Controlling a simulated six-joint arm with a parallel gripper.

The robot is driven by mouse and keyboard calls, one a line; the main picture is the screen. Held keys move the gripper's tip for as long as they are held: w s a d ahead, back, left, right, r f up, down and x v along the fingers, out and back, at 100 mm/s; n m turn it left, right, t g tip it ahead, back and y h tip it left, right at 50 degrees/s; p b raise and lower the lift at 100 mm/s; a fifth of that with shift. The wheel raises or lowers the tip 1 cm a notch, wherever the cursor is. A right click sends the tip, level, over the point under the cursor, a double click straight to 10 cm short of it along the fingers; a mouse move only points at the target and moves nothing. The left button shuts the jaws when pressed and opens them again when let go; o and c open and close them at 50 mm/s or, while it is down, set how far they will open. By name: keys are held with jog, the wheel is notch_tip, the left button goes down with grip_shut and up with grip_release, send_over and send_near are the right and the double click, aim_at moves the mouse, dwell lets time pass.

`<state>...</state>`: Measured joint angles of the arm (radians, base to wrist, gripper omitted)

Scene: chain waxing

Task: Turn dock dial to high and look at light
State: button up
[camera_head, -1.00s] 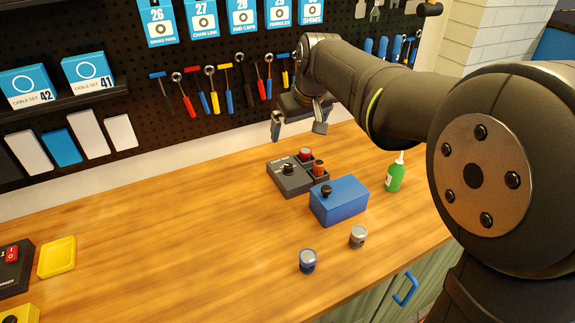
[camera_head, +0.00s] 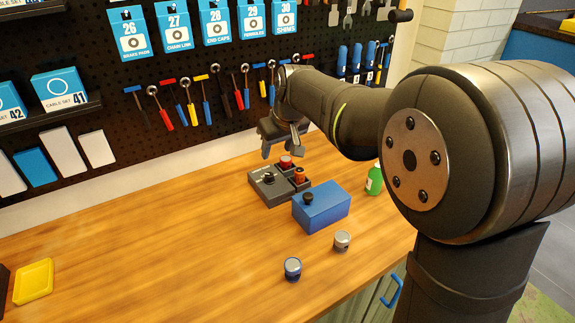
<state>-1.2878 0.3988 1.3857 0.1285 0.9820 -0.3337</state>
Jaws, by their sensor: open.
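A dark grey dock (camera_head: 267,193) sits on the wooden bench near the pegboard. It has a black dial (camera_head: 268,179) on its left part and a red-topped piece (camera_head: 285,162) and an orange-red piece (camera_head: 299,175) on its right part. I cannot make out the dial's setting or tell which part is the light. My gripper (camera_head: 281,148) is open and empty, above the back of the dock, with its fingers pointing down. It is apart from the dial.
A blue box (camera_head: 325,208) with a black knob stands just in front of the dock. A green bottle (camera_head: 374,180) is partly behind my arm. The bench's left side is mostly clear.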

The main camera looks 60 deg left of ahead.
aim_at(269, 175)
jog(key=x, duration=1.2)
jog(key=shift+a+f, duration=0.15)
jog(key=shift+f, duration=0.1)
jog(key=c, duration=1)
